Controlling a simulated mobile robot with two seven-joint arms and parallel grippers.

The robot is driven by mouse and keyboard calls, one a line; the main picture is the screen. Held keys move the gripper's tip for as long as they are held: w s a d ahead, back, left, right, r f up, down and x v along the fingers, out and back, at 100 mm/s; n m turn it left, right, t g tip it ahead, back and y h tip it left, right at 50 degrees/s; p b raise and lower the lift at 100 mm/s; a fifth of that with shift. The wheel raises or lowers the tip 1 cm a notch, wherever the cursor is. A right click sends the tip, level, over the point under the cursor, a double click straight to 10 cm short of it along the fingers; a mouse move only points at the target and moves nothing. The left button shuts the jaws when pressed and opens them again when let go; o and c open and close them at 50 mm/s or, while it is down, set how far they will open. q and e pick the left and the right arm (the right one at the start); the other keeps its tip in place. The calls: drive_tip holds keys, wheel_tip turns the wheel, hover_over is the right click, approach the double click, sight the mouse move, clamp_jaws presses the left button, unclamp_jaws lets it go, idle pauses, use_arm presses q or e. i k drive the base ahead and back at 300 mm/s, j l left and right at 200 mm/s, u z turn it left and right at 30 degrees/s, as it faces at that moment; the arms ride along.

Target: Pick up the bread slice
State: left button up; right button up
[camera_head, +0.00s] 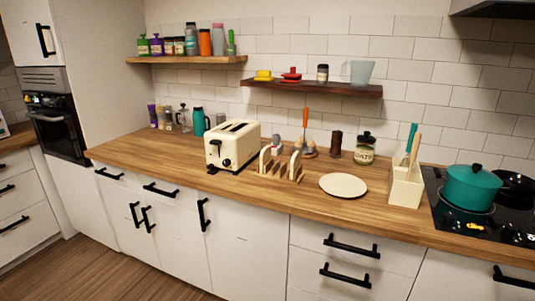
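A small wooden rack (281,171) stands on the wooden counter just right of a cream two-slot toaster (232,146). Two pale, upright, rounded pieces stand at the rack, a left one (264,159) and a right one (295,165). They could be bread slices or the rack's ends; I cannot tell which. No bread shows sticking out of the toaster slots. A round cream plate (343,185) lies empty on the counter to the right of the rack. Neither of my grippers is in view.
A utensil block (405,184) and a teal pot (472,187) on the black hob (484,213) stand at the right. A glass jar (364,150) stands behind the plate. A low wall shelf (312,87) hangs above. The counter's left front is clear.

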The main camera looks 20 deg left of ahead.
sight(265, 154)
drive_tip(key=i+j+z, duration=0.15)
drive_tip(key=j, duration=0.25)
drive_tip(key=i+j+z, duration=0.1)
drive_tip(key=j, duration=0.3)
drive_tip(key=i+j+z, duration=0.15)
drive_tip(key=j, duration=0.3)
drive_tip(key=i+j+z, duration=0.1)
drive_tip(key=j, duration=0.35)
drive_tip(key=i+j+z, duration=0.15)
drive_tip(key=j, duration=0.3)
drive_tip(key=i, duration=0.05)
